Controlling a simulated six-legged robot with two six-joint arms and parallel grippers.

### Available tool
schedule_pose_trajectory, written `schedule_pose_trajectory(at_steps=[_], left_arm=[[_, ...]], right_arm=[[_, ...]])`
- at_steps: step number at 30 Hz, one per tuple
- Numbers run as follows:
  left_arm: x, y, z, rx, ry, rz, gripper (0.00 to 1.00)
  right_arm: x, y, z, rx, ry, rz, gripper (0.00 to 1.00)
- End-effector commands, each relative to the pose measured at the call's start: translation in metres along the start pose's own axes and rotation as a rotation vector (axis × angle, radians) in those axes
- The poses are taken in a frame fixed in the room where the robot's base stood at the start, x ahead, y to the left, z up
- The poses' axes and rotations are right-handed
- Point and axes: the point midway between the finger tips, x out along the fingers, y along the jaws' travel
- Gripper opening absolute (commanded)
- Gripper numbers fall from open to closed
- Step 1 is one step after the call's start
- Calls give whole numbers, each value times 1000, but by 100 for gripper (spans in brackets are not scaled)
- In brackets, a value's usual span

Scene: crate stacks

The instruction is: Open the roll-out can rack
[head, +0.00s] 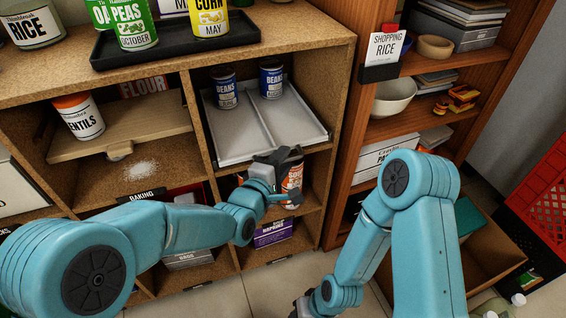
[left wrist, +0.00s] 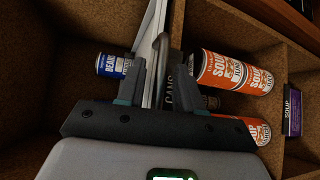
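The roll-out can rack (head: 239,130) is a pale grey tray with two lanes in the upper right compartment of the wooden shelf. Two blue beans cans (head: 226,91) (head: 271,80) stand towards its back. My left gripper (head: 277,172) is at the rack's front edge, partly covering it. In the left wrist view, the fingers are apart, on either side of the rack's front rail (left wrist: 151,38), a grey bar and a dark CANS label (left wrist: 175,88). Whether a finger touches them is unclear. My right gripper (head: 305,305) is cut off at the bottom edge.
Orange soup cans (head: 293,181) stand in the compartment below, close to my left gripper; they show in the left wrist view (left wrist: 228,73). A lentils can (head: 79,116) is on a wooden board at left. A tall brown shelf (head: 345,190) stands right. Floor in front is partly clear.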

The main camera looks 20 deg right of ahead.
Motion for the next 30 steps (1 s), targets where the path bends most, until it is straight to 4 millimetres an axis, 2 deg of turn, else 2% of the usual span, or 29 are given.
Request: schedule_pose_trajectory(at_steps=[3,10,11,12,14,30], left_arm=[[6,0,0,0,0,0,36],[6,0,0,0,0,0,36],[6,0,0,0,0,0,32],[6,0,0,0,0,0,19],[6,0,0,0,0,0,0],[8,0,-2,0,1,-1,0]], right_arm=[[1,1,-1,1,2,0,41],[1,0,-1,0,3,0,41],[1,0,-1,0,3,0,41],[1,0,-1,1,3,0,41],[1,0,-1,0,3,0,41],[2,1,-1,0,5,0,41]])
